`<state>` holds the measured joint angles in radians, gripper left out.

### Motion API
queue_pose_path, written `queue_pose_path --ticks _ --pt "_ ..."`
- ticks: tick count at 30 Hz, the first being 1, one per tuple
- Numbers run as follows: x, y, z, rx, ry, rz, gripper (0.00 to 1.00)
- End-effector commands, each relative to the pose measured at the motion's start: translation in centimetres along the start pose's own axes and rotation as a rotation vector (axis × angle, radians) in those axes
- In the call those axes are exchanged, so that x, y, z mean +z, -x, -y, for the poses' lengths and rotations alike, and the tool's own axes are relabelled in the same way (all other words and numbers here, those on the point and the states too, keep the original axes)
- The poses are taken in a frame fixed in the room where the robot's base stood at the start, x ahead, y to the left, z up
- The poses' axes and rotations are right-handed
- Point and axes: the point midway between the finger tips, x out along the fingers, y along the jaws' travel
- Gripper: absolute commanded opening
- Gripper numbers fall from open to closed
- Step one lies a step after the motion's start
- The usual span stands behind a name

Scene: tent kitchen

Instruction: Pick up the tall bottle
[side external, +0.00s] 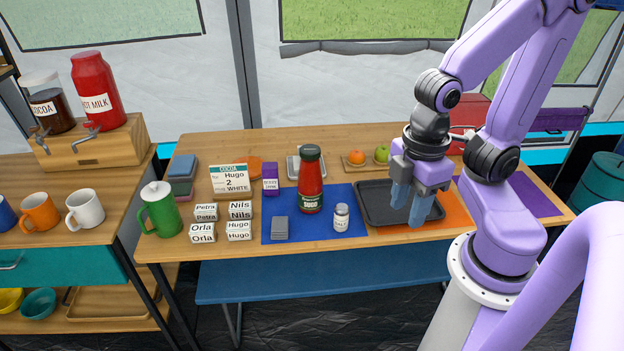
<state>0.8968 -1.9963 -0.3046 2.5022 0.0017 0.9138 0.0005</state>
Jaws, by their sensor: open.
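The tall bottle (311,184) is red with a dark green cap and a label. It stands upright on the blue mat (280,206) near the middle of the table. My gripper (409,208) points down over the dark grey tray (372,208), to the right of the bottle. Its blue-grey fingers are apart with nothing between them. A clear gap lies between my gripper and the bottle.
A small white jar (341,218) and a grey block (279,228) stand on the mat close to the bottle. A purple box (270,179) is to its left. Name blocks (203,232), a green jug (159,210) and a cocoa sign (230,179) stand further left. An orange (357,157) is behind.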

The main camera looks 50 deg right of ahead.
Motion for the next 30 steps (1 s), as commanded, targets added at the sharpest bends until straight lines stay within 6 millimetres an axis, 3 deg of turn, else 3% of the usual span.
queue_pose_path --ticks 10,15,25,30 --pt "0.0 0.0 0.0 0.000 0.000 0.000 0.43" --pt "0.0 0.0 0.0 0.000 0.000 0.000 0.93" --pt "-0.5 -0.3 0.1 -0.010 -0.016 -0.006 0.93" --pt "-4.0 -2.2 0.6 -0.073 -0.146 -0.069 0.93"
